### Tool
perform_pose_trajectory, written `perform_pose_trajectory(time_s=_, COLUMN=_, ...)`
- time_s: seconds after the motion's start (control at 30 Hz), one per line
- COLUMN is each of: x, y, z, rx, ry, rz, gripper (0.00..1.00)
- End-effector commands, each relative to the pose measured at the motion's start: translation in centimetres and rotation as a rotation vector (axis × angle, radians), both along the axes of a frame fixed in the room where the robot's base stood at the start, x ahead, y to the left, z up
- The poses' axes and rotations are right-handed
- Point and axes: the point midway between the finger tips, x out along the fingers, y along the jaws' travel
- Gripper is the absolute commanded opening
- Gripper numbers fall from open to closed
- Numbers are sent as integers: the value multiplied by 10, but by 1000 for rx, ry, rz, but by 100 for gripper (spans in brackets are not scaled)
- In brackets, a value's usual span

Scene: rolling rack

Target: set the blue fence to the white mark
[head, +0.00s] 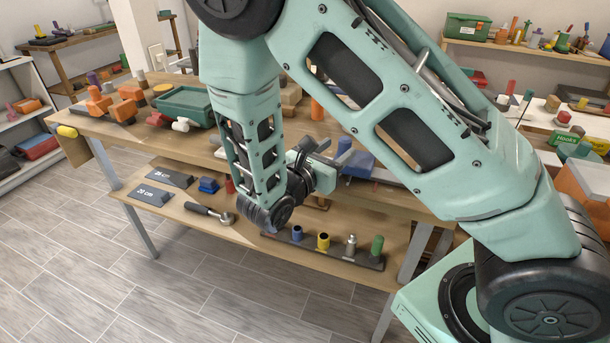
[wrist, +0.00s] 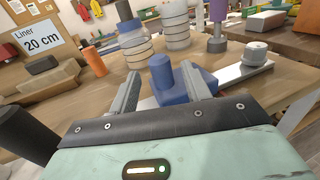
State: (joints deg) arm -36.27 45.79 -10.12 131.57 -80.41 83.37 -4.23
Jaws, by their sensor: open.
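The blue fence (wrist: 178,88) is a blue block with a rounded upright knob, sitting on a pale metal rail (wrist: 238,73) in the wrist view. In the head view the blue fence (head: 358,163) shows just right of my gripper (head: 328,163). In the wrist view my gripper (wrist: 161,75) is open, its two fingers on either side of the knob. I cannot tell whether they touch it. A pale round knob (wrist: 256,54) stands farther along the rail. I cannot make out the white mark; the block and fingers hide part of the rail.
A "Liner 20 cm" sign (wrist: 43,42) stands at the back left. An orange cylinder (wrist: 95,62) and jar-like stacks (wrist: 133,45) stand beyond the fence. A green tray (head: 184,105) is on the bench; the lower shelf holds a dark peg strip (head: 300,243). The floor in front is clear.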

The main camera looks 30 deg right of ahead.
Motion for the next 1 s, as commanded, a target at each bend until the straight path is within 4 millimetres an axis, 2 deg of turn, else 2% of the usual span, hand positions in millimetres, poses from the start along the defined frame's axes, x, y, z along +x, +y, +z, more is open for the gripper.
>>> perform_pose_trajectory(time_s=0.03, x=-3, y=14, z=-2, rx=2, ry=-2, rz=7, gripper=48)
perform_pose_trajectory(time_s=0.2, x=-18, y=51, z=-2, rx=3, ry=-1, rz=6, gripper=48)
perform_pose_trajectory(time_s=0.4, x=-32, y=88, z=-2, rx=3, ry=-1, rz=4, gripper=48)
perform_pose_trajectory(time_s=0.5, x=-36, y=100, z=-1, rx=1, ry=-1, rz=2, gripper=48)
perform_pose_trajectory(time_s=0.7, x=-40, y=110, z=-1, rx=1, ry=-1, rz=0, gripper=48)
perform_pose_trajectory(time_s=1.0, x=-40, y=111, z=0, rx=1, ry=0, rz=0, gripper=48)
